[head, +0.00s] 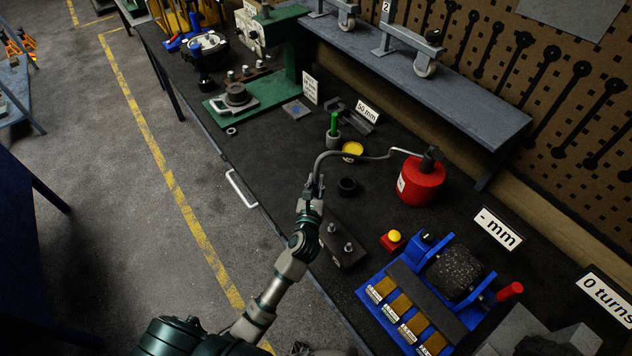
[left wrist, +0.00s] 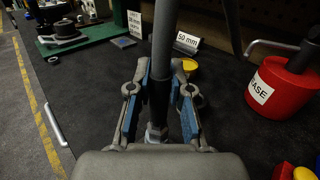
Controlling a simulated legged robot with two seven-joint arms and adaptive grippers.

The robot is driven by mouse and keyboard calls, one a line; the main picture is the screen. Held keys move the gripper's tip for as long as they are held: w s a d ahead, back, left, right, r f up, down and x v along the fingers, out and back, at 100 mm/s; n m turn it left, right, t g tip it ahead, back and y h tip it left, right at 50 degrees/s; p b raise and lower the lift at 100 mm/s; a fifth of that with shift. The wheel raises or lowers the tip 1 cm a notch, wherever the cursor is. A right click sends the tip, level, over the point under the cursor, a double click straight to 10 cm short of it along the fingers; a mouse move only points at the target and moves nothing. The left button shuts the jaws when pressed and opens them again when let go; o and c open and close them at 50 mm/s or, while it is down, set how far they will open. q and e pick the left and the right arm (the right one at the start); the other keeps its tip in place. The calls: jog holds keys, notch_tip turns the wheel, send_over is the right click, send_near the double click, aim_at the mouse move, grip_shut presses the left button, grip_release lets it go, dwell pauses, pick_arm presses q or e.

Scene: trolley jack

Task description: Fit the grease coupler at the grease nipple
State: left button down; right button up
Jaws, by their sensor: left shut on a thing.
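My left gripper (head: 314,192) is over the bench and shut on the grease coupler at the end of a grey hose (head: 335,154). In the left wrist view the blue-padded fingers (left wrist: 161,100) close on both sides of the dark upright coupler (left wrist: 158,95). Its silver lower end (left wrist: 156,132) points down between the fingers. The hose runs to the red grease can (head: 420,183), labelled in the left wrist view (left wrist: 279,88). A dark block (head: 345,240) with small metal studs lies just below the gripper. I cannot make out which part is the grease nipple.
A black ring (head: 347,187), a yellow-topped tin (head: 352,150) and a green-handled tool (head: 333,124) stand beyond the gripper. A blue fixture (head: 425,300) and a yellow button on a red box (head: 393,239) are at right. Bare bench lies left of the gripper.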

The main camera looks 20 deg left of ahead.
pick_arm(q)
jog(key=shift+f+b, duration=0.7)
jog(key=shift+f, duration=0.4)
jog(key=c, duration=1)
grip_release()
jog(key=shift+s, duration=0.1)
jog(key=s+d, duration=0.2)
jog(key=s, duration=0.9)
jog(key=shift+s+d, duration=0.2)
jog(key=shift+s, duration=0.1)
